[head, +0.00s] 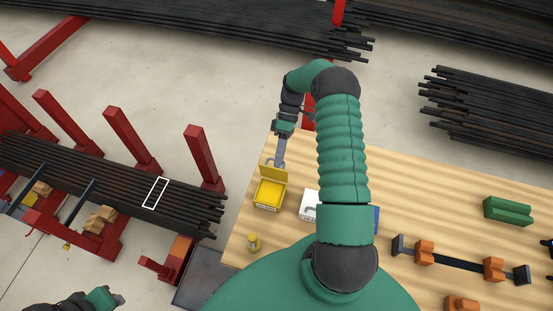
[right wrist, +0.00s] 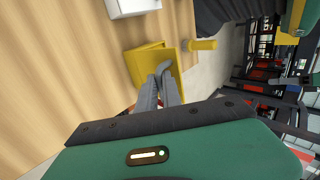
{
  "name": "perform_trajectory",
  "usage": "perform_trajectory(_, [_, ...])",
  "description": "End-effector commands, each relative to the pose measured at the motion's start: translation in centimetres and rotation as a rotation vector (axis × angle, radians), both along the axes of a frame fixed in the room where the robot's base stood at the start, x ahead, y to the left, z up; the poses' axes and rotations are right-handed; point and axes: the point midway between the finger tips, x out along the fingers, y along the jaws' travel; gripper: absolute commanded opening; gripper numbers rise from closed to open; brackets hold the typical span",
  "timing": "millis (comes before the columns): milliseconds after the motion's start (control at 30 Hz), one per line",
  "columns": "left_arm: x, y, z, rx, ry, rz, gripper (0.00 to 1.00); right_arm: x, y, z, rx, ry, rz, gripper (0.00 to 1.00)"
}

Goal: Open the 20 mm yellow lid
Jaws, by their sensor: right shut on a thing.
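The yellow box (head: 268,195) stands near the left edge of the wooden table, and its bright yellow inside shows. Its yellow lid (head: 274,174) is raised and tilted up at the far side of the box. My right gripper (head: 279,162) reaches down at the lid's top edge and is shut on it, by a grey handle as far as I can tell. In the right wrist view the grey fingers (right wrist: 163,78) lie against the yellow lid and hide part of it. My left gripper (head: 116,298) is at the bottom left, its fingers too small to read.
A white box (head: 309,206) stands right of the yellow box, partly behind my right arm. A small yellow cylinder (head: 253,242) stands near the table's left edge. Orange clamps on a dark bar (head: 459,264) and a green block (head: 508,210) lie farther right. Dark rods (head: 110,185) rest on a red rack.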

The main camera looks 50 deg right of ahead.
Motion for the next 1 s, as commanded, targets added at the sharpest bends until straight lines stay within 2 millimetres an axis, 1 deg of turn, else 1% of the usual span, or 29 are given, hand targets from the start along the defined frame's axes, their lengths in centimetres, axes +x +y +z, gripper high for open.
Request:
perform_trajectory(33, [0.00, 0.00, -0.08, 0.000, 0.000, 0.000, 0.36, -0.12, -1.30, -0.37, -0.034, -0.008, -0.006, 0.00])
perform_trajectory(67, [0.00, 0.00, -0.08, 0.000, 0.000, 0.000, 0.36, -0.12, -1.32, -0.36, -0.034, -0.008, -0.006, 0.10])
perform_trajectory(167, [0.00, 0.01, -0.07, 0.000, 0.000, 0.000, 0.36, -0.15, -1.35, -0.33, -0.033, -0.007, -0.005, 0.23])
perform_trajectory(567, [-0.01, 0.00, -0.02, 0.000, 0.000, 0.000, 0.36, -0.19, -0.75, 0.01, -0.038, -0.008, -0.004, 0.23])
perform_trajectory(1000, [-0.01, 0.00, -0.02, 0.000, 0.000, 0.000, 0.36, -0.26, -0.65, -0.10, -0.033, -0.004, -0.001, 0.23])
